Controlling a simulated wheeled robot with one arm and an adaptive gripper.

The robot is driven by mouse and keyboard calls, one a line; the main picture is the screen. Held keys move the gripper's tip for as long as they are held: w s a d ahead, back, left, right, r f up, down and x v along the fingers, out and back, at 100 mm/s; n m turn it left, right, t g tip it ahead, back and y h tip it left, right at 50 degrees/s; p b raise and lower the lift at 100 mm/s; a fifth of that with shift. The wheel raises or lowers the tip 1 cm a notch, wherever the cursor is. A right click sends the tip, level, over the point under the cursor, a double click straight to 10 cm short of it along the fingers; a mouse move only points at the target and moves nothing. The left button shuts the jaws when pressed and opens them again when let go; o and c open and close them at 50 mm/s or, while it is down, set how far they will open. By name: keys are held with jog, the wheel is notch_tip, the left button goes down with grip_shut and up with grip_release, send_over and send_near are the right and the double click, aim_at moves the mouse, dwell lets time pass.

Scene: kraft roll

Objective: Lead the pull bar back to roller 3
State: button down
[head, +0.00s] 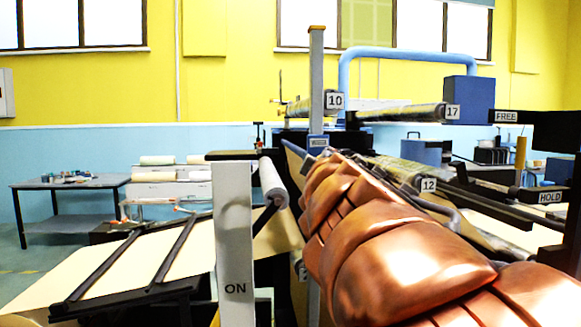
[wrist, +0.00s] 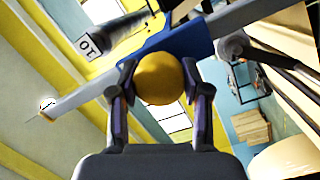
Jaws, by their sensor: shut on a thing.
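In the wrist view my gripper (wrist: 158,78) is shut on a round yellow knob (wrist: 160,82), one finger on each side. The knob sits in front of a blue bar (wrist: 192,42) that runs slantwise across the picture; it looks like the pull bar. In the head view my copper-coloured arm hides the gripper and the knob. A short blue piece (head: 293,149) shows left of the arm, perhaps the bar's end. I cannot make out a roller marked 3. A roller marked 10 (wrist: 122,38) is beyond the bar.
Rollers marked 10 (head: 305,107), 17 (head: 402,115) and 12 (head: 403,173) stand around the arm in the head view. A white ON post (head: 233,240) is close in front. FREE (head: 506,116) and HOLD (head: 550,197) labels are at right. Paper (head: 150,262) slopes at left.

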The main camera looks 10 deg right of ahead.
notch_tip(320, 180, down, 17)
jog(key=d+b, duration=0.1)
jog(key=b, duration=1.1)
jog(key=shift+f, duration=0.15)
jog(key=d+f+b, duration=0.2)
jog(key=d+f, duration=0.4)
jog(key=shift+f+b, duration=0.35)
jog(key=shift+f, duration=0.05)
jog(key=d+f+b, duration=0.3)
jog(key=d+f, duration=1.4)
jog(key=f, duration=0.4)
jog(key=shift+s+d, duration=0.25)
jog(key=shift+d, duration=0.1)
